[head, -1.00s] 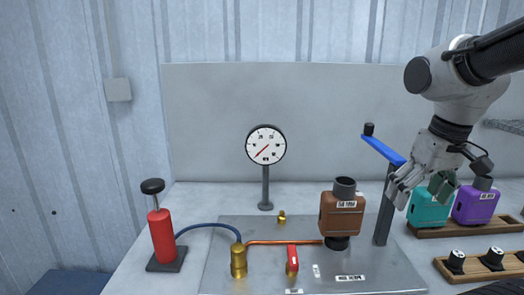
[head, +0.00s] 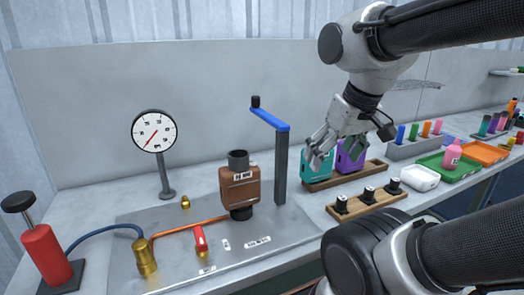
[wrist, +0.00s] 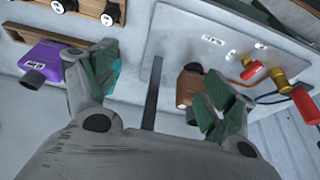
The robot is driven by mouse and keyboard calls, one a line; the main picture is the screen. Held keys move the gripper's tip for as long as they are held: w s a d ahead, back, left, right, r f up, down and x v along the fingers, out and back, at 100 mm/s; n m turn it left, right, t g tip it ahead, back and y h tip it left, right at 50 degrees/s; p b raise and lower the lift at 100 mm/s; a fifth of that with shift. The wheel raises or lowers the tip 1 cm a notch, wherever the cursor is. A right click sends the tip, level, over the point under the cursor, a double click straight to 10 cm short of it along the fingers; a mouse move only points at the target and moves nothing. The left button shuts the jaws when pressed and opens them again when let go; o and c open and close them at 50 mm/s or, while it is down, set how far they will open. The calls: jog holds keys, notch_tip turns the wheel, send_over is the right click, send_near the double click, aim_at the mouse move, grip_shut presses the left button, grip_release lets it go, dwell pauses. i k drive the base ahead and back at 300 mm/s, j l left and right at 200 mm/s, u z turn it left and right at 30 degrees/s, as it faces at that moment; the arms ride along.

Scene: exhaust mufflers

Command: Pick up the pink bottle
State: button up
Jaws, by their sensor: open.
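The pink bottle (head: 452,155) stands at the right in the head view, at the green tray. It does not show in the wrist view. My gripper (head: 322,150) is open and empty, well to the left of the bottle. In the head view it is in front of the teal muffler (head: 316,166) and partly covers it and the purple muffler (head: 349,156).
A brown muffler (head: 240,187) and a post with a blue lever (head: 281,165) stand on the metal plate. A wooden rack (head: 335,212) holds black fittings. A white dish (head: 420,178), green tray (head: 436,174) and orange tray (head: 480,151) lie further right.

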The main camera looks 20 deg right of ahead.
aim_at(453, 152)
jog(key=z, duration=1.95)
